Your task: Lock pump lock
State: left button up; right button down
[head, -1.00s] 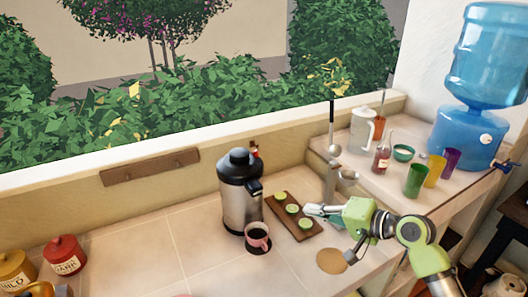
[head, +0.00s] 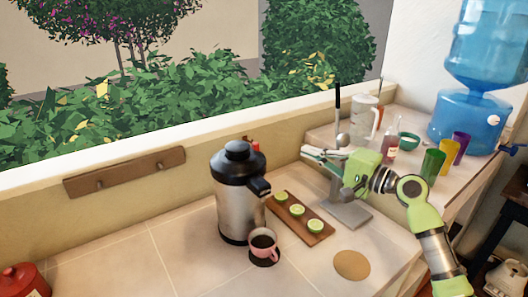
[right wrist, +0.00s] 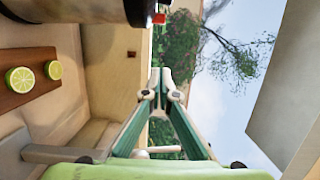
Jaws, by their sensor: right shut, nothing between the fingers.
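The pump pot (head: 238,200) is a steel flask with a black top and a black spout. It stands upright on the tiled counter. A small red part (head: 256,146), which looks like the pump lock, shows behind the top; its exact setting is too small to tell. My left gripper is not in view.
A pink cup of coffee (head: 263,243) stands before the pot. A board (head: 320,237) with lime halves lies right of it. A metal stand with a ladle (head: 338,115) is behind my right gripper. Cups (head: 433,164) and a water dispenser (head: 465,120) are further right.

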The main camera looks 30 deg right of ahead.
aim_at(256, 146)
jog(key=shift+s+r, duration=0.1)
jog(key=shift+s, duration=0.1)
jog(key=shift+w, duration=0.1)
jog(key=w+a+p, duration=0.6)
jog(key=w+a, duration=0.1)
jog(key=w, duration=0.1)
jog(key=shift+w+a+p, duration=0.35)
jog(key=shift+a, duration=0.05)
